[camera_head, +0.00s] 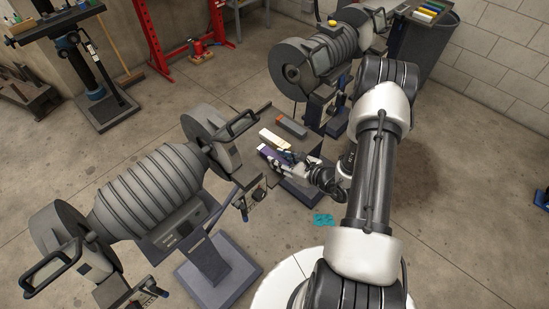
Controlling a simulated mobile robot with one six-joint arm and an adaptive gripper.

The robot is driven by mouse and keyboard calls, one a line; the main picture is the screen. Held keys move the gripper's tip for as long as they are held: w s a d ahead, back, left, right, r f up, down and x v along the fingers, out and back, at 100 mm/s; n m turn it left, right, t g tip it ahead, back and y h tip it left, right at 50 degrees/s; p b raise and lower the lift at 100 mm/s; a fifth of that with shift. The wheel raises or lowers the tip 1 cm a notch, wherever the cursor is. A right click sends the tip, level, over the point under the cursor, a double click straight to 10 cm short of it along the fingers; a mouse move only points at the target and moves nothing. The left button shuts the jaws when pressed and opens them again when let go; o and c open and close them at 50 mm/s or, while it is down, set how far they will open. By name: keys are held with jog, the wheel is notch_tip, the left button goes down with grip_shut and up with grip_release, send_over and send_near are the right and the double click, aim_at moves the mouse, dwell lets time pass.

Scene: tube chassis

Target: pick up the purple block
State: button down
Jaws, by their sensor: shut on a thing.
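The purple block (266,151) shows as a small, long block between the two ribbed machines. My gripper (279,157) is at it from the right and is shut on it. The fingers and wrist hide its right end. A cream block (270,137) lies just behind the purple block, very close to it. I cannot tell whether the purple block rests on the dark stand below or is held just above it.
An orange-ended grey block (292,126) lies farther back. Large ribbed grey machines stand at the left (150,195) and at the back (325,55), close on both sides of my gripper. A teal piece (323,219) lies on the floor. A bin (418,45) stands behind.

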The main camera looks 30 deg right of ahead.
notch_tip(320, 180, up, 19)
jog(key=p, duration=0.5)
jog(key=shift+r, duration=0.15)
jog(key=shift+d, duration=0.1)
